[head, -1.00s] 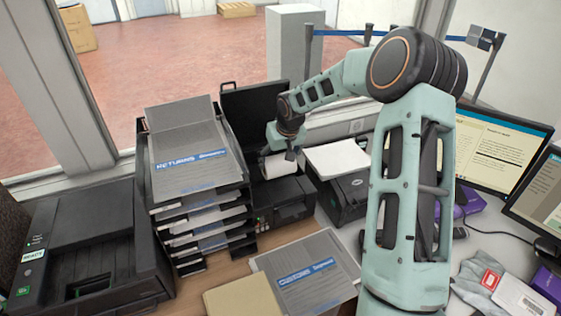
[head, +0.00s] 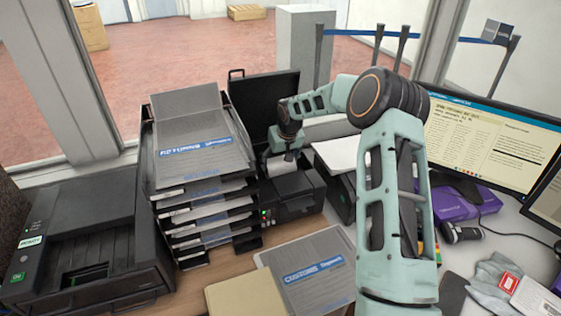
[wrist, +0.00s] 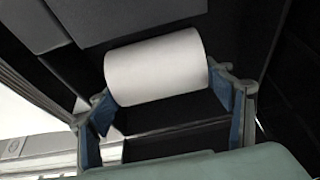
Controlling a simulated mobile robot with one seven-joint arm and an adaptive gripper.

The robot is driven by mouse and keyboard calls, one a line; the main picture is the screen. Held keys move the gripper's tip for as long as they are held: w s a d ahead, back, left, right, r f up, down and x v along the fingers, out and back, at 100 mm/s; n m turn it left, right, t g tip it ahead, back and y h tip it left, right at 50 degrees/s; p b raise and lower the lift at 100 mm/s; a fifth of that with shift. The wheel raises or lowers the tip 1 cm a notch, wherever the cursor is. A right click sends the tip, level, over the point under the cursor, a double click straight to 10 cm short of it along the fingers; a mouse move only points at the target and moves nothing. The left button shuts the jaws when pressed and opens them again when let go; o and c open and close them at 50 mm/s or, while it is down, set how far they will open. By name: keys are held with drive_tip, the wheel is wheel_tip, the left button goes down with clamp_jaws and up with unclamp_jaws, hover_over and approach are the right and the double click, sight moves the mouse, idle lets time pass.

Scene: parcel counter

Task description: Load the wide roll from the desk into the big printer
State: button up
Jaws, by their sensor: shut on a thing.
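The wide white roll (wrist: 156,66) lies between the two blue-padded fingers of my gripper (wrist: 168,98), held across its ends. In the head view my gripper (head: 281,158) is down at the bay of the open black printer (head: 293,192), and only a small white part of the roll (head: 277,163) shows. The printer's lid (head: 262,100) stands raised behind it. Dark printer walls surround the roll in the wrist view. I cannot tell whether the roll touches the bottom of the bay.
A tall stack of paper trays (head: 205,195) stands close on the left of the open printer. Another dark printer (head: 85,240) is at the far left. A second black device with a white top (head: 338,152) is on the right. A customs folder (head: 312,272) lies in front.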

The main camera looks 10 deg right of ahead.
drive_tip(key=shift+w+f, duration=0.2)
drive_tip(key=shift+f, duration=0.05)
drive_tip(key=o, duration=1.5)
drive_tip(key=shift+s, duration=0.1)
drive_tip(key=v, duration=1.2)
